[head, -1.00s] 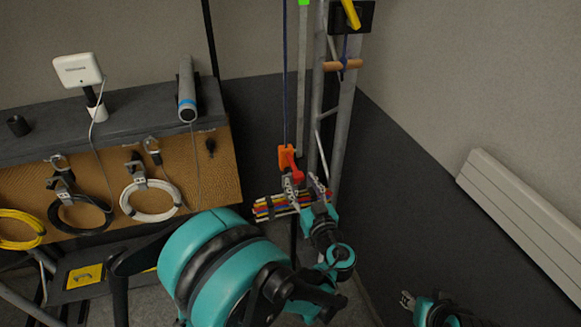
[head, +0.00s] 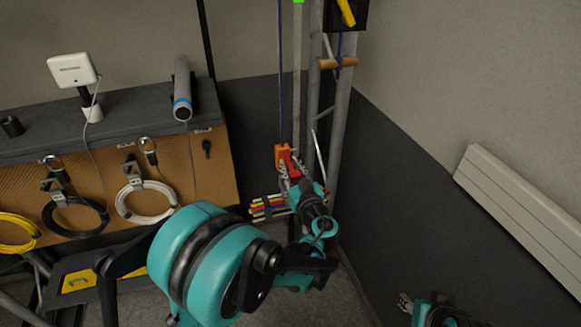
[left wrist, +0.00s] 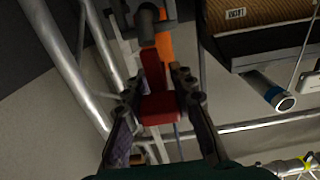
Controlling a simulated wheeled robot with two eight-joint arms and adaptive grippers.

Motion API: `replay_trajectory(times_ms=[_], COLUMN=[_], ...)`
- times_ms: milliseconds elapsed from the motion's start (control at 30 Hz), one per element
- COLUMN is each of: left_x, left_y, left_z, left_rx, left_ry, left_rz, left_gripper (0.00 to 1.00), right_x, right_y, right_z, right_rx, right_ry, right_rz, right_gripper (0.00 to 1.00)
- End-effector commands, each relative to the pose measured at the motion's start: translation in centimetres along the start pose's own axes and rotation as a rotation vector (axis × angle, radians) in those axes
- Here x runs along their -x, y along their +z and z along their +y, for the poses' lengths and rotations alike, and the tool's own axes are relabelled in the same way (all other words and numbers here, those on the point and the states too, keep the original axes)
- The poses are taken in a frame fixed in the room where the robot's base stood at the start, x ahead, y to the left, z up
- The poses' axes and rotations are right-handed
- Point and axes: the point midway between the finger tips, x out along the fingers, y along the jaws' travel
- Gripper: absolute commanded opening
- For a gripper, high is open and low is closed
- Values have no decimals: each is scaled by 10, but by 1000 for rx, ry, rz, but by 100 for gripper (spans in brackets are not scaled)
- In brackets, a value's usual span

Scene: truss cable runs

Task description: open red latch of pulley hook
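The orange pulley hook (head: 283,158) hangs on a blue rope (head: 281,80) beside the metal truss; it also shows in the left wrist view (left wrist: 164,47). Its red latch (left wrist: 158,105) lies between the two fingers of my left gripper (left wrist: 158,92). The fingers are apart, one on each side of the latch, close to it; I cannot tell whether they touch it. In the head view my left gripper (head: 294,178) is just below the hook and partly hides it. My right gripper (head: 405,302) is small at the bottom right, away from the hook.
A bundle of coloured cables (head: 268,208) is just below the hook. The truss (head: 338,130) stands close on the right. At left is a bench (head: 130,115) with coiled cables (head: 145,203) on its brown panel. A white wall panel (head: 515,215) is at right.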

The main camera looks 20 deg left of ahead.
Motion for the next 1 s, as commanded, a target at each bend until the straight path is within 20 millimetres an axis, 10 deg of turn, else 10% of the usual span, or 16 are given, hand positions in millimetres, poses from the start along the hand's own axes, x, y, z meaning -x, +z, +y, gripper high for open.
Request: replay_trajectory(times_ms=[467, 1000], left_x=[0, -5], left_y=[-5, -37], left_z=[0, -1], left_rx=[1, 2], left_ry=[0, -2], left_rz=[-33, -432], left_gripper=[0, 0], right_x=[8, 78], right_y=[-6, -56], right_z=[0, 0], right_rx=[0, 0], right_ry=[0, 0], right_rz=[0, 0], right_gripper=[40, 40])
